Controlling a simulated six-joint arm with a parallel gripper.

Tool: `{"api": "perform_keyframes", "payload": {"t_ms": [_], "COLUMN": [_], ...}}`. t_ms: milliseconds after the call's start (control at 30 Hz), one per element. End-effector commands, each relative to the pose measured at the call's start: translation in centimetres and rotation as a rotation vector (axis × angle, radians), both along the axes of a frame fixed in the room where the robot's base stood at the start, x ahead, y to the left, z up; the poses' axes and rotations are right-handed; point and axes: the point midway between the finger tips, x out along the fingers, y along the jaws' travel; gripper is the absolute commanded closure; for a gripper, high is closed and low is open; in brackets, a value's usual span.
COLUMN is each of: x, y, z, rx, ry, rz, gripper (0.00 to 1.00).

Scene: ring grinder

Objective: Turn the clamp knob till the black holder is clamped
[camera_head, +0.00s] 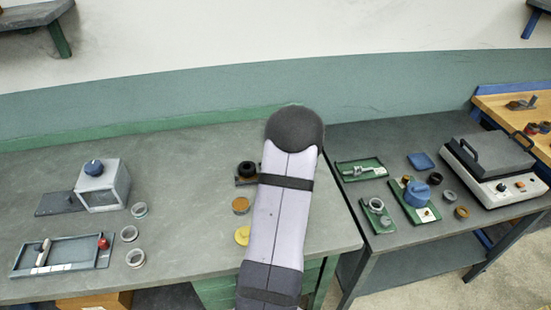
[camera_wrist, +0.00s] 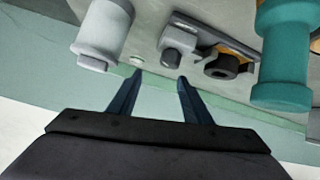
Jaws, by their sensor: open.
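My gripper (camera_wrist: 160,76) shows in the wrist view with two dark, slim fingers apart and nothing between them. Just beyond the fingers, a dark plate bears a grey block-like part with a rounded end (camera_wrist: 178,42), which may be the clamp knob. Beside it on the right is a black holder (camera_wrist: 222,67) with a round opening. The fingertips look apart from both. In the head view, a round black part (camera_head: 247,169) on a dark base stands at the left edge of my arm, which hides the gripper and probably the knob. Whether the holder is gripped by the clamp cannot be told.
In the wrist view, a pale grey cylinder (camera_wrist: 102,35) stands left and a teal spool-shaped thing (camera_wrist: 283,55) right of the fingers. In the head view, a grey box with a blue knob (camera_head: 103,185), several rings and a tray (camera_head: 62,256) occupy the bench's left.

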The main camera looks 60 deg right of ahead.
Motion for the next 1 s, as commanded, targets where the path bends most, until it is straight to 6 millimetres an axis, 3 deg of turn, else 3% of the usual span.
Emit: {"api": "perform_keyframes", "payload": {"t_ms": [67, 233, 500, 1000], "x": [1.2, 1.4, -1.0, -0.1], "y": [0.1, 0.1, -1.3, 1.5], "z": [0.6, 0.9, 1.7, 4.0], "rx": [0.012, 0.076, 0.241, 0.504], "ry": [0.055, 0.169, 0.306, 0.352], "rz": [-0.046, -0.155, -0.281, -0.231], "gripper": [0.55, 0.55, 0.55, 0.55]}}
